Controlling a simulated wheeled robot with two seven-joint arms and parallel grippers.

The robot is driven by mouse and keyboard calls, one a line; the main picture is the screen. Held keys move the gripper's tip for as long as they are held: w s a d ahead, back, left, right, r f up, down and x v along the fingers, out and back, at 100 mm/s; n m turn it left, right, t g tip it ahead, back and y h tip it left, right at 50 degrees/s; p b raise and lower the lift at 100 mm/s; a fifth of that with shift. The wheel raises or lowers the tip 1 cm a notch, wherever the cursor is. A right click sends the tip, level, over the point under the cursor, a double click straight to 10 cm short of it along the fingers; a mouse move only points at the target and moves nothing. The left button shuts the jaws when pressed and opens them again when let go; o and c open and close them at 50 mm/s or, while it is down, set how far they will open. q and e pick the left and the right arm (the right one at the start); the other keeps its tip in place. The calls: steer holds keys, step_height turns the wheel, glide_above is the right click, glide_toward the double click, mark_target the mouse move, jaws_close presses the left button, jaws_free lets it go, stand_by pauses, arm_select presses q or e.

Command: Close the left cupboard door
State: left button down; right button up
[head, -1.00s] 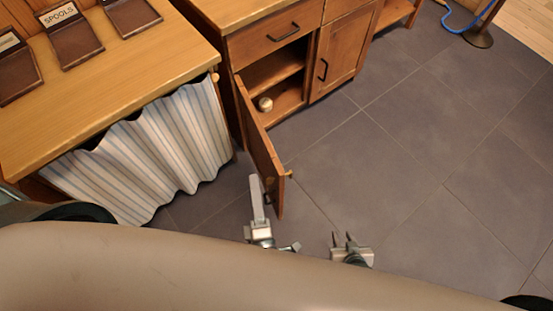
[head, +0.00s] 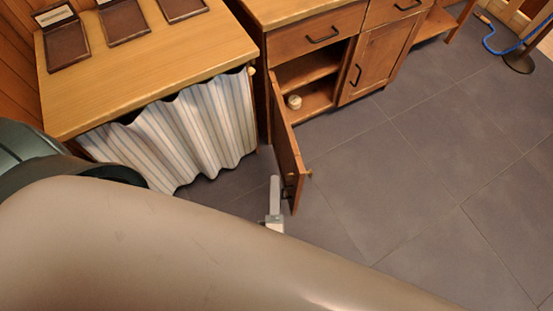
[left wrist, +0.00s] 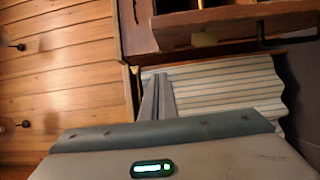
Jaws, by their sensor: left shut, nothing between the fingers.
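The left cupboard door (head: 287,150) stands wide open in the head view, swung out from the cupboard (head: 318,40) over the floor. A brass-coloured knob shows on its right face near the free edge, and a dark handle on its left side. My left gripper (head: 275,182) is shut and empty, just left of the door's free end, beside the handle; I cannot tell whether it touches. Its fingers also show in the left wrist view (left wrist: 158,90), in front of the striped curtain. My right gripper is out of the head view.
A wooden counter (head: 165,65) with a striped curtain (head: 185,135) stands left of the door. A small pale spool (head: 295,102) sits inside the open cupboard. The neighbouring door (head: 372,62) is shut.

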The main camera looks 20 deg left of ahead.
arm_select(q)
steer(key=w, duration=0.9)
steer(key=shift+w+b, duration=0.3)
steer(key=shift+w, duration=0.05)
steer(key=shift+d, duration=0.1)
steer(key=shift+d, duration=0.1)
